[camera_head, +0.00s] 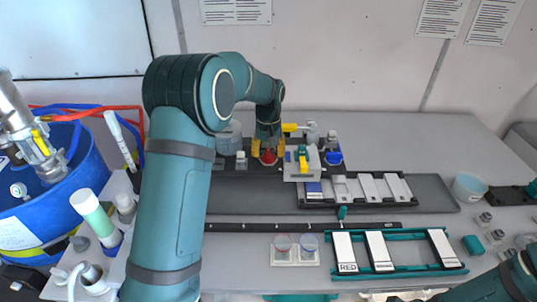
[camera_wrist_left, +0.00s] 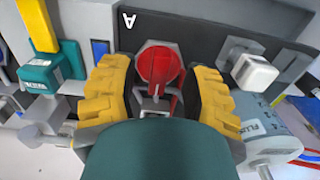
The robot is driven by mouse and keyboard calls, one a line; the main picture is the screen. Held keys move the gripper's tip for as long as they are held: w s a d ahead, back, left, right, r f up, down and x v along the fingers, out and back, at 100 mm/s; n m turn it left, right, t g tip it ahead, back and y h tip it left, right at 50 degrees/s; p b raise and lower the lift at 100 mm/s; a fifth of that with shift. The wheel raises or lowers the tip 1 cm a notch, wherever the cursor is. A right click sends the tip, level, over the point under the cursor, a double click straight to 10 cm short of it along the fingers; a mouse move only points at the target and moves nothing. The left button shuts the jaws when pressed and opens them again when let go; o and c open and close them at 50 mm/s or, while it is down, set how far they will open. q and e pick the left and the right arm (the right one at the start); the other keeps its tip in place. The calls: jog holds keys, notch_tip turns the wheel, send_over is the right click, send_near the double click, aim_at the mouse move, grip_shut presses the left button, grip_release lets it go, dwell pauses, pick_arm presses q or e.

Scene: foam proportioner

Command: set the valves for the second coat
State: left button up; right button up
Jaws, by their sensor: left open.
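A red valve knob (camera_wrist_left: 158,67) sits in front of a dark plate marked "A" in the left wrist view; it also shows in the head view (camera_head: 268,157). My left gripper (camera_wrist_left: 155,85) is open, its yellow fingers on either side of the knob with small gaps visible. In the head view the left gripper (camera_head: 268,146) hangs over the back of the bench. A blue valve knob (camera_head: 333,157) stands to its right. A yellow lever (camera_wrist_left: 38,25) and a teal labelled block (camera_wrist_left: 50,75) are left of the knob. My right gripper is out of view.
A white square knob (camera_wrist_left: 257,71) and a grey cylinder labelled "FLU…" (camera_wrist_left: 262,130) lie close on the right. A tray of pale panels (camera_head: 355,203), a teal rack (camera_head: 395,271) and two small cups (camera_head: 296,243) stand in front. A blue drum (camera_head: 60,205) is at left.

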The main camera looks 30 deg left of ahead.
pick_arm(q)
jog(key=shift+f, duration=0.5)
grip_shut()
